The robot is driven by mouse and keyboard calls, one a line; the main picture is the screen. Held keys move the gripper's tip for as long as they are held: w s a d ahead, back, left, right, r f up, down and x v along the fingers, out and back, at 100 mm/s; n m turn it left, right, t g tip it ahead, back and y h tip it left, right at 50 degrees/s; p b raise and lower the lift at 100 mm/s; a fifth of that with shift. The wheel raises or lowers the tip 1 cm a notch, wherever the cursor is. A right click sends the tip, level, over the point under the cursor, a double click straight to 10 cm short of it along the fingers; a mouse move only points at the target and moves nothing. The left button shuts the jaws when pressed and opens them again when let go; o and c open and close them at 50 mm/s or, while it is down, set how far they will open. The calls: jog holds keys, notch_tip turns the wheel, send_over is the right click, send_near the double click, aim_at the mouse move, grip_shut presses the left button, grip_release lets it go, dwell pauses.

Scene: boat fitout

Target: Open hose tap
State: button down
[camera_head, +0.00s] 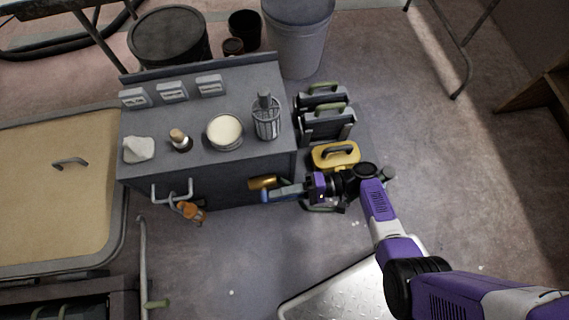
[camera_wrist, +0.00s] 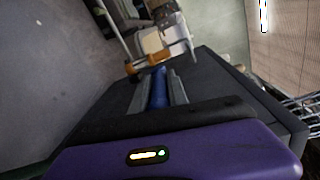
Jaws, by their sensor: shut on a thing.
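A brass-coloured cylindrical fitting (camera_head: 262,182) sticks out from the front face of the grey bench near its right end; I take it for the hose tap. A blue piece (camera_head: 265,196), seemingly its lever handle, shows just below it. My gripper (camera_head: 280,193) reaches in from the right and is shut on this blue handle. In the wrist view the blue handle (camera_wrist: 158,90) lies lengthwise between the two grey fingers of my gripper (camera_wrist: 158,92). The joint between handle and fitting is too small to make out.
The grey bench (camera_head: 215,185) carries a bowl, a wire basket and small items. An orange object (camera_head: 190,212) hangs by a bent rail at its front. A yellow case (camera_head: 335,155) and black cases (camera_head: 325,125) stand right of it. A metal plate (camera_head: 340,295) lies in front.

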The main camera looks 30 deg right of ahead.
jog(key=shift+f+y+b, duration=0.25)
jog(key=shift+y+b, duration=0.25)
jog(key=shift+b, duration=0.4)
jog(key=c, duration=1.3)
grip_release()
jog(key=shift+r, duration=0.1)
notch_tip(320, 180, up, 20)
jog(key=p, duration=1)
jog(key=shift+p, duration=0.3)
